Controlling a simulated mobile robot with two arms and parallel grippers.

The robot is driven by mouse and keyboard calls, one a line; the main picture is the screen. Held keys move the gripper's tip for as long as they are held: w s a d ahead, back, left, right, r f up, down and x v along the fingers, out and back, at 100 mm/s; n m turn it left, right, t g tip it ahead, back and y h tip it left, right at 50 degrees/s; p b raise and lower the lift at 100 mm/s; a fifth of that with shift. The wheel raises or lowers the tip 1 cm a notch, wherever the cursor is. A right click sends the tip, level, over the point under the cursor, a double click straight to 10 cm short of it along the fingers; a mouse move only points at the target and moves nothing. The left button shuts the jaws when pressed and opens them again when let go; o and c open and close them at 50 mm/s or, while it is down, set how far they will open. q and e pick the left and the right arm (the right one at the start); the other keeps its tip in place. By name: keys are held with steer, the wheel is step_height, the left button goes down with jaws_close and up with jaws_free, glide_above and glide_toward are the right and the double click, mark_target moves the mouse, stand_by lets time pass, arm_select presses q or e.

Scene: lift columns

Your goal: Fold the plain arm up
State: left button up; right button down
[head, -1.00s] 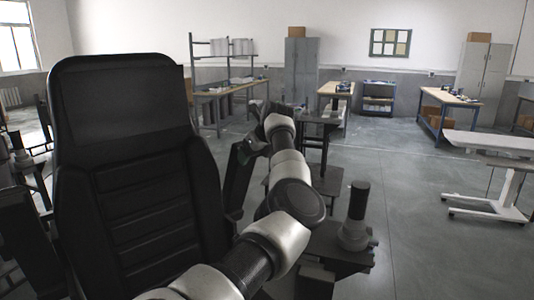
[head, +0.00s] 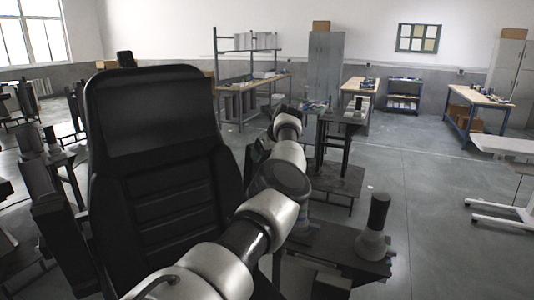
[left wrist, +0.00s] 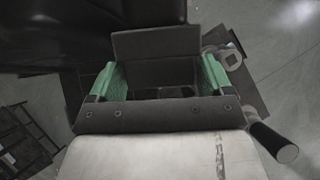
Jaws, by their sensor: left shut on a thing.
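A black high-backed chair (head: 155,120) with a ribbed back stands at the left of the head view; its dark back edge also shows in the left wrist view (left wrist: 90,35). My left gripper (head: 257,157) is beside the chair's right side, its green finger pads partly hidden by my own arm. In the left wrist view the green pads (left wrist: 158,78) are on both sides of a dark flat-ended piece (left wrist: 155,43), which looks like the chair's arm on that side. Most of that arm is hidden. Another dark chair part (head: 58,215) stands at the chair's left. My right gripper is not in view.
A dark upright cylinder (head: 375,228) on a low dark base stands right of my arm. A dark stand (head: 335,150) is behind it. Workbenches, shelves and a grey cabinet (head: 326,68) line the back. Floor at the right (head: 430,200) is open, with a white-topped table (head: 500,146) beyond.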

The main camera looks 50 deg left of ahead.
arm_select(q)
steer(key=shift+w+r, duration=0.1)
steer(key=shift+r, duration=0.2)
steer(key=o, duration=1)
steer(key=shift+o, duration=0.2)
steer(key=shift+d, duration=0.4)
steer(key=b+v, duration=0.4)
steer(key=v, duration=0.7)
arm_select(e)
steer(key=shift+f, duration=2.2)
arm_select(q)
steer(key=shift+f, duration=0.1)
